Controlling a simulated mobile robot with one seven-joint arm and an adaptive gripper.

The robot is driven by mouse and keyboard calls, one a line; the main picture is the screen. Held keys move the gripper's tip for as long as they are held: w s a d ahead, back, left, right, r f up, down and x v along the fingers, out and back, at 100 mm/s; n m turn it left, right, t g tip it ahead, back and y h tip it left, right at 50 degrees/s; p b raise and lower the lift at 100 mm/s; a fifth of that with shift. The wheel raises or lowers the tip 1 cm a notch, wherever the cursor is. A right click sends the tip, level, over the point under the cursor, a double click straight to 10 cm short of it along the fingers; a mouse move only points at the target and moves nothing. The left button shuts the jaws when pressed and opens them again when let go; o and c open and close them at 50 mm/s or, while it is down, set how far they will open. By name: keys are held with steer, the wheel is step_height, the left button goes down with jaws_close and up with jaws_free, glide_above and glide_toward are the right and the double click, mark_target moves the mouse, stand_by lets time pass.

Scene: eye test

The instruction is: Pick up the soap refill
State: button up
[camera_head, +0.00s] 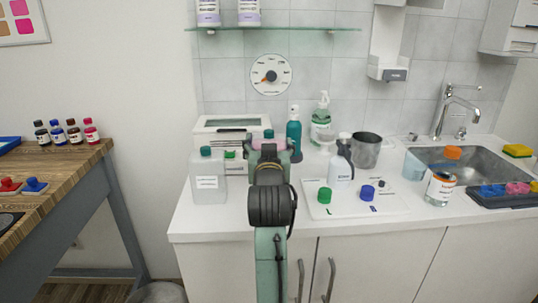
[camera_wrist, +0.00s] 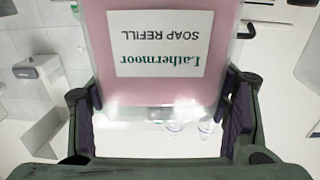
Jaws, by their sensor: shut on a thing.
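The soap refill (camera_wrist: 160,82) is a pink container with a white label reading "Lathermoor SOAP REFILL", upside down in the wrist view. It fills the space between the two fingers of my gripper (camera_wrist: 160,112), which is shut on it. In the head view my gripper (camera_head: 270,152) is above the back of the white counter (camera_head: 235,225), in front of the tiled wall. My arm hides most of the soap refill there. I cannot tell whether it touches the counter.
A teal pump bottle (camera_head: 294,135), a white spray bottle (camera_head: 341,170) and a metal cup (camera_head: 366,152) stand close on the right. A tray (camera_head: 350,209) holds coloured caps. A glass shelf (camera_head: 300,29) is above; the sink (camera_head: 470,160) is right.

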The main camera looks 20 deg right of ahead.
steer(key=d+r+b+v, duration=0.2)
steer(key=b+v, duration=0.6)
steer(key=v, duration=0.7)
steer(key=shift+s, duration=0.8)
